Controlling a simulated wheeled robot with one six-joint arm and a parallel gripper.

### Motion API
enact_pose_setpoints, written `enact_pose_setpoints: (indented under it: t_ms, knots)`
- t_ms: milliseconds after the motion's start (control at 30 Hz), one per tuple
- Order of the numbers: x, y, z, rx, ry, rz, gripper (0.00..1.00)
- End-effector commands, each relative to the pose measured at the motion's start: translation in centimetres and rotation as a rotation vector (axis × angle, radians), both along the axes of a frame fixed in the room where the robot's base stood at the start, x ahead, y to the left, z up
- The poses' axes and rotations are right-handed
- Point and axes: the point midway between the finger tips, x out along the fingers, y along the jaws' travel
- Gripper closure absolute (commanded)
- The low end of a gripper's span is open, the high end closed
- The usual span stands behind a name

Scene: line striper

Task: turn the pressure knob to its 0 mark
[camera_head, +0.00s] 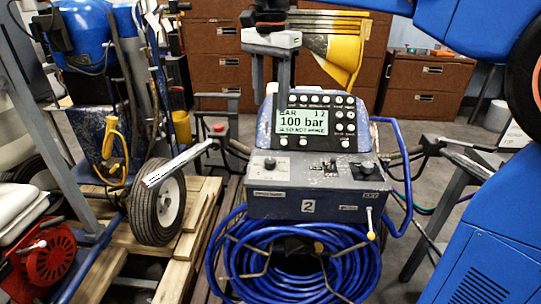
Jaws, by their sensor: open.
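The line striper's grey control box (316,188) stands in the middle, with a dark knob (270,163) on its left and another dark knob (367,168) on its right. I cannot tell from their labels which is the pressure knob, nor read their marks. The display (303,122) behind them reads "100 bar".
Small levers and switches (323,168) sit between the knobs. A coiled blue hose (295,262) hangs below the box. Handlebars reach out on both sides. A wheel (157,202) and wooden pallet (190,235) stand at left; brown drawer cabinets (427,88) stand behind.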

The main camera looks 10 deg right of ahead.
Motion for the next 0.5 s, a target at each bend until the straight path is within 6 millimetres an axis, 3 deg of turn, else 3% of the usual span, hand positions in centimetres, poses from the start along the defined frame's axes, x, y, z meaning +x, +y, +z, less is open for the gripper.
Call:
enact_pose_setpoints:
  t_ms: [167,500]
  knots:
    - [0.0,0.0,-1.7,-0.001,0.003,-0.001,0.55]
    - [-0.1,0.0,-7.7,-0.001,0.003,0.0,0.55]
